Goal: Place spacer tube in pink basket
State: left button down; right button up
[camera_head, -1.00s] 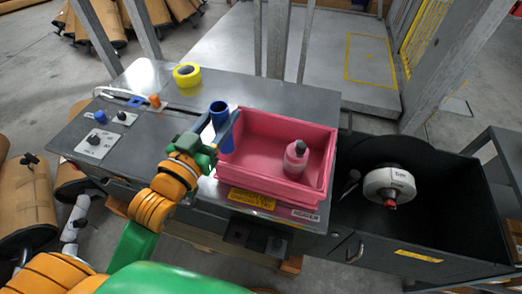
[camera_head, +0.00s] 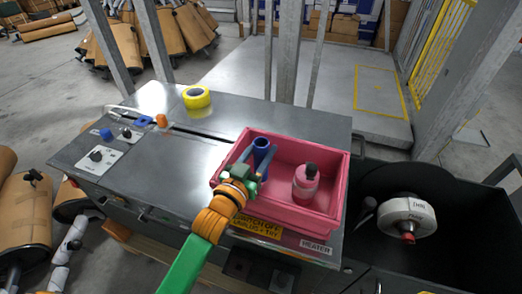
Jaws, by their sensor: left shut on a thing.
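The pink basket (camera_head: 328,217) sits on the grey metal bench top. My left gripper (camera_head: 256,170) reaches over the basket's front left wall and is shut on the tube. The tube's lower end is hidden, so I cannot tell whether it touches the basket floor. A pink bottle with a dark cap (camera_head: 306,186) stands in the basket to the right of the tube. My right gripper is out of view.
A yellow tape roll (camera_head: 197,97) lies on the bench (camera_head: 150,160) at the back. Control knobs and a blue button (camera_head: 106,133) are at the left. A black bin (camera_head: 455,230) at the right holds a white cylinder (camera_head: 407,214). Bare bench top lies left of the basket.

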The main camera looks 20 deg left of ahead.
pick_arm(q)
jog(key=shift+f, duration=0.5)
jog(key=shift+c, duration=1.9)
grip_release()
jog(key=shift+r, duration=0.7)
jog(key=s+a, duration=0.2)
jog(key=s, duration=1)
jog(key=shift+f, duration=0.1)
